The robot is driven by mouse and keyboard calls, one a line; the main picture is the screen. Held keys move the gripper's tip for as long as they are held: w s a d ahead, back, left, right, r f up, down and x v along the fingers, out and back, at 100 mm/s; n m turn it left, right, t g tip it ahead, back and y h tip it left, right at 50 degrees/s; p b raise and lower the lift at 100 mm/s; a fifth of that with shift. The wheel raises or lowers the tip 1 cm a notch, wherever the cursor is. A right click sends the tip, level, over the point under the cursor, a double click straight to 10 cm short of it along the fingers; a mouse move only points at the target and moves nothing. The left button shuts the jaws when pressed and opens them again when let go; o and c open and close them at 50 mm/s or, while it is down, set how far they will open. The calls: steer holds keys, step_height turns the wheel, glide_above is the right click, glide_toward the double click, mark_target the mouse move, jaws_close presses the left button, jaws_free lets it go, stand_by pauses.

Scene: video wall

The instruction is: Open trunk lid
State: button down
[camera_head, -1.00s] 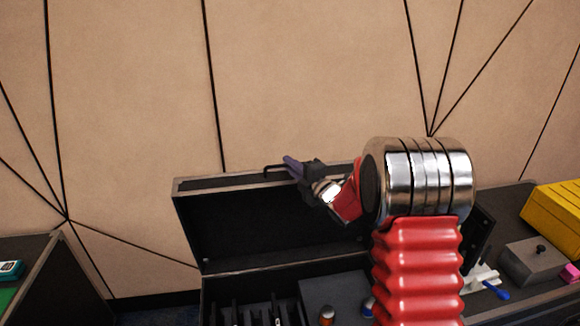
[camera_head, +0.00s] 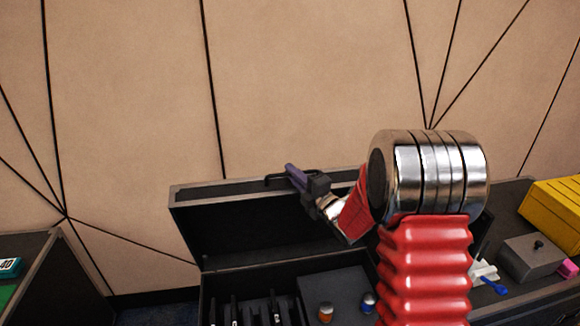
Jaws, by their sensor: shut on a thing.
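The black trunk's lid (camera_head: 228,229) stands raised at the back of the trunk body, its dark inner face toward me. A thin black handle (camera_head: 273,180) sits on the lid's top edge. My gripper (camera_head: 298,177) is shut on this handle, its fingers at the handle's right part. The trunk body (camera_head: 208,298) below is open and shows dark upright slots and a flat panel inside. My red and chrome arm hides the right part of the lid and trunk.
A grey box with a knob (camera_head: 533,257), a yellow case (camera_head: 553,210), a pink item (camera_head: 567,269) and a blue-handled tool (camera_head: 493,286) lie on the right. A panelled wall is behind.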

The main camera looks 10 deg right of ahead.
steer(key=shift+s+f, duration=0.3)
steer(key=shift+s, duration=0.4)
steer(key=shift+s+f, duration=0.3)
steer(key=shift+s, duration=0.35)
steer(key=c, duration=1.8)
jaws_free()
steer(key=shift+w+r, duration=0.1)
steer(key=shift+r, duration=0.05)
steer(key=shift+c, duration=0.2)
steer(key=v, duration=1.3)
steer(key=shift+s, duration=0.35)
steer(key=shift+d, duration=0.15)
